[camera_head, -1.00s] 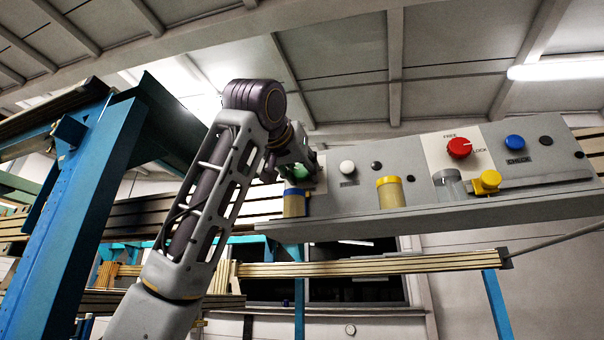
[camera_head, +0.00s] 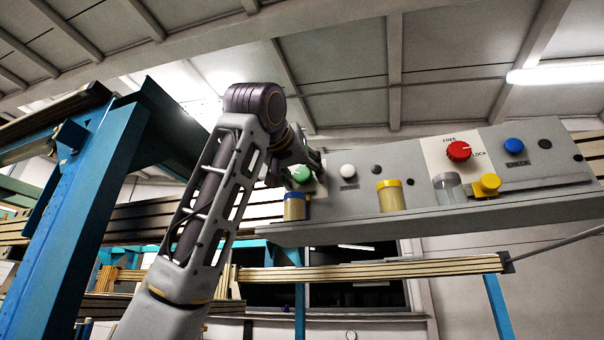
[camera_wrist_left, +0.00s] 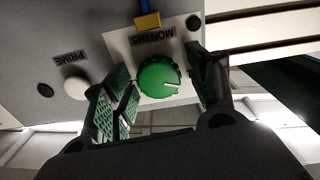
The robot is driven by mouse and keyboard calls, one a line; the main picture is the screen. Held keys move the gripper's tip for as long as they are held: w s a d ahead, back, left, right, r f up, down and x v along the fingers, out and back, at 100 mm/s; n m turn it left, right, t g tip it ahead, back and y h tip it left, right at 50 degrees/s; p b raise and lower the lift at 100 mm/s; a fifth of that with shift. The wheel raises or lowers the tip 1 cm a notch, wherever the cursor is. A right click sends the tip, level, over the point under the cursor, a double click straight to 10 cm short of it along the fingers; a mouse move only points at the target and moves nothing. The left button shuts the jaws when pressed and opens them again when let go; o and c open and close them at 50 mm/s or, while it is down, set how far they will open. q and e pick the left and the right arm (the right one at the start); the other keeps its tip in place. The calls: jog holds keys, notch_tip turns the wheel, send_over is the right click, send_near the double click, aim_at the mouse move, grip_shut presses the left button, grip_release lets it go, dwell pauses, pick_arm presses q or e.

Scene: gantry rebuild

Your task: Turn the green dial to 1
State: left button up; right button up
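The green dial (camera_head: 301,174) sits on a pale plate at the left end of the grey panel. Gaps show between dial and fingers. In the head view the left gripper (camera_head: 296,158) is partly hidden by its wrist. My right gripper is not in view.
The panel (camera_head: 345,228) also carries a white PRIME button (camera_head: 348,171), a red FREE/LOCK knob (camera_head: 458,151), a blue button (camera_head: 514,145) and a yellow knob (camera_head: 487,185). Jars stand on its ledge, one yellow-topped (camera_head: 390,195). A blue post (camera_head: 75,210) stands at left.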

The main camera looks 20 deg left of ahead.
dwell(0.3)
pick_arm(q)
jog(key=s, duration=1.2)
jog(key=shift+a, duration=0.15)
dwell(0.5)
